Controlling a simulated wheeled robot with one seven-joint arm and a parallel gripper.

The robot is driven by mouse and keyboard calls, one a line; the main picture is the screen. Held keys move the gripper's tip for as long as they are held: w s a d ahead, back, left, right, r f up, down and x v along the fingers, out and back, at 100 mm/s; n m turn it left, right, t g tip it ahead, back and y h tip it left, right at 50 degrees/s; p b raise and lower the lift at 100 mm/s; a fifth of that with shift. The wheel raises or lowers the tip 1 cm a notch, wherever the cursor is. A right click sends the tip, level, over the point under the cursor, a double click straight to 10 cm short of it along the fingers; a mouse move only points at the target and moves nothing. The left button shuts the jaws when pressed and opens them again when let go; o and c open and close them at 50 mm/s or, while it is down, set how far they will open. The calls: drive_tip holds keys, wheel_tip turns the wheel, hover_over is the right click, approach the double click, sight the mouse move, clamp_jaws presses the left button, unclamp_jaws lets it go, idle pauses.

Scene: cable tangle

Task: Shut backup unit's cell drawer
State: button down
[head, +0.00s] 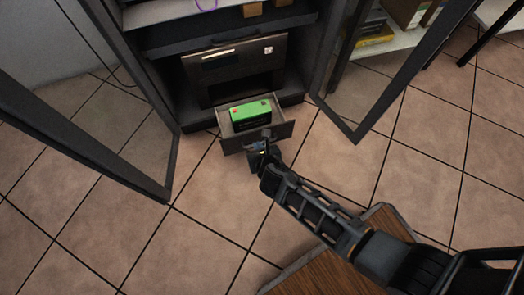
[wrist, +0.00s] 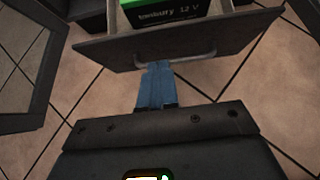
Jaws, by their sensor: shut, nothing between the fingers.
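The backup unit (head: 232,68) sits low in an open cabinet. Its cell drawer (head: 285,130) is pulled out at the bottom, and a green and black battery (head: 250,113) lies inside it. In the wrist view the drawer front (wrist: 235,38) spans the top, with a grey bar handle (wrist: 200,57) on its face. The battery (wrist: 165,14) shows behind it, marked "12 V". My gripper (wrist: 158,68) is shut and empty, its blue fingertips at the handle on the drawer front; I cannot tell whether they touch it. The head view shows my gripper (head: 258,148) just in front of the drawer.
Open cabinet doors stand at the left (head: 90,150) and right (head: 368,85) of the drawer. A shelf with boxes (head: 385,35) is at the upper right. A wooden surface (head: 330,262) lies below my arm. The tiled floor in front is clear.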

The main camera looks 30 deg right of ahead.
sight(253, 134)
drive_tip(key=shift+w+d+r+b, duration=0.15)
drive_tip(key=shift+w+d, duration=0.1)
drive_tip(key=shift+w, duration=0.6)
drive_tip(key=shift+w+d+b, duration=0.15)
drive_tip(key=shift+w+d, duration=0.05)
drive_tip(key=shift+w, duration=0.65)
